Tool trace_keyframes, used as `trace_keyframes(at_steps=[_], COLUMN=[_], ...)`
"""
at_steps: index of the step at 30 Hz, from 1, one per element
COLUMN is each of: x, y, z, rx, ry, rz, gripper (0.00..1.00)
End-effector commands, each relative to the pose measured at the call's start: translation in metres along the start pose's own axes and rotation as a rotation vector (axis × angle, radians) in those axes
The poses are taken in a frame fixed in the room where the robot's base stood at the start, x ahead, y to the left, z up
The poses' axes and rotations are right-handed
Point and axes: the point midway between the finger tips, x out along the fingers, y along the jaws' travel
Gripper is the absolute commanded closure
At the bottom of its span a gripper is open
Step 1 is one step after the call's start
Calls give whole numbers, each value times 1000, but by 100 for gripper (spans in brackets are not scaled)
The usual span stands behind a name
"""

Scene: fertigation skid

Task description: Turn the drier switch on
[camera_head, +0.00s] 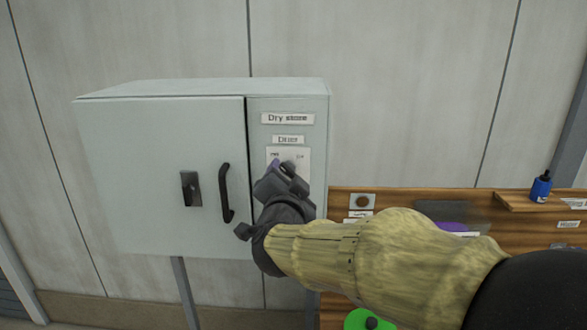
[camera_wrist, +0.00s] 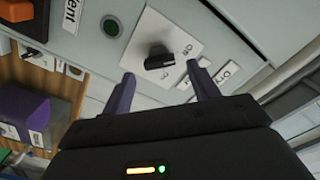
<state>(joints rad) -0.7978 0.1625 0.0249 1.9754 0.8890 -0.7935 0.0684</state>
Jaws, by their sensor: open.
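The drier switch is a black rotary knob (camera_wrist: 159,58) on a white square plate (camera_wrist: 177,27) in the wrist view. In the head view the plate (camera_head: 303,156) sits under the "Drier" label (camera_head: 288,139) on the right strip of the grey cabinet; my gripper hides the knob there. My gripper (camera_head: 282,166) is open in front of the plate. In the wrist view its two fingers (camera_wrist: 165,76) point at the knob, one to each side, with nothing between them; contact cannot be told.
The cabinet door (camera_head: 150,165) has a black handle (camera_head: 226,193) and a lock plate (camera_head: 191,189), just left of my gripper. A wooden board (camera_head: 400,200) with a purple item (camera_head: 452,227) and a blue bottle (camera_head: 541,187) is to the right.

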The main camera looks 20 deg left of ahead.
Motion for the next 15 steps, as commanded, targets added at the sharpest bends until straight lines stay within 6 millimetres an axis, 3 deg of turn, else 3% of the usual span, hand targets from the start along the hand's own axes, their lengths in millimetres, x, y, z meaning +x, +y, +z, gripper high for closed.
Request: trace_keyframes(at_steps=[6,14,15], x=[20,21,21], y=[0,0,0], z=[-1,0,0], rx=[-1,-1,-1], ry=[0,0,0], rz=[1,0,0], gripper=[40,40,44])
